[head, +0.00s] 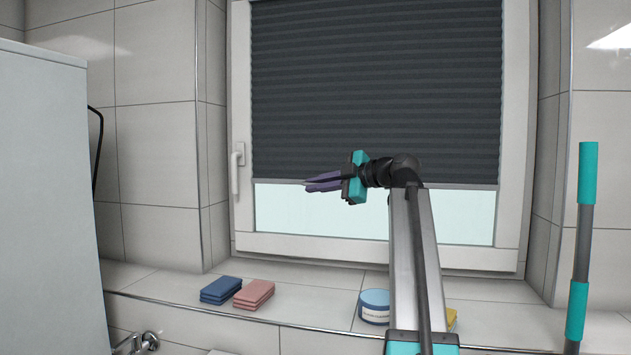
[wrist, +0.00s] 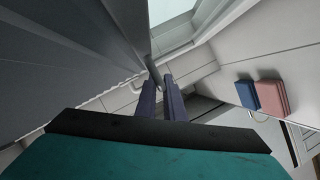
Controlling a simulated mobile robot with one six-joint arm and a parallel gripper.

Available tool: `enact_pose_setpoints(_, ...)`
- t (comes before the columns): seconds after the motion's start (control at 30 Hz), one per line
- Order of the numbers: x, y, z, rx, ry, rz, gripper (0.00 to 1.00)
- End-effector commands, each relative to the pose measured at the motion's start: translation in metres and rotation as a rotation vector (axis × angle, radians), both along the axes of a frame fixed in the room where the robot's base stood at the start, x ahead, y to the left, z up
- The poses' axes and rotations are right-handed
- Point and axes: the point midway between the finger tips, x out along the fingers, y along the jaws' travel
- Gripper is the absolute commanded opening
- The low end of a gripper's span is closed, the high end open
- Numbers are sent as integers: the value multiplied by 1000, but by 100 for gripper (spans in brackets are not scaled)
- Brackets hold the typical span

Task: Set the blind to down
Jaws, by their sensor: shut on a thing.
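The blind (head: 375,90) is dark grey and pleated. It hangs over the upper, larger part of the window, and its pale bottom rail (head: 440,185) is level, with a strip of bare glass (head: 430,215) below it. My gripper (head: 308,184) is at the height of the bottom rail, its purple fingers pointing left. In the wrist view the gripper (wrist: 162,80) has its fingertips at the rail's edge, close together around a small grey piece (wrist: 153,70) of it. The blind (wrist: 60,50) fills the upper left there. The exact contact is partly hidden by the fingers.
The white window frame (head: 375,252) has a handle (head: 237,168) at the left. On the tiled sill stand blue sponges (head: 221,290), pink sponges (head: 254,294), a blue-lidded tub (head: 374,305) and a yellow item (head: 452,318). A teal-and-grey pole (head: 582,240) stands right; a white cabinet (head: 45,190) stands left.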

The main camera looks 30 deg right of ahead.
Motion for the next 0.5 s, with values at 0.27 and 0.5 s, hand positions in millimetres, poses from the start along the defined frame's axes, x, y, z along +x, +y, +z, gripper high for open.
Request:
enact_pose_setpoints(0.27,-1,1,-56,-4,4,1,0)
enact_pose_setpoints(0.5,-1,0,-92,-3,5,1,0)
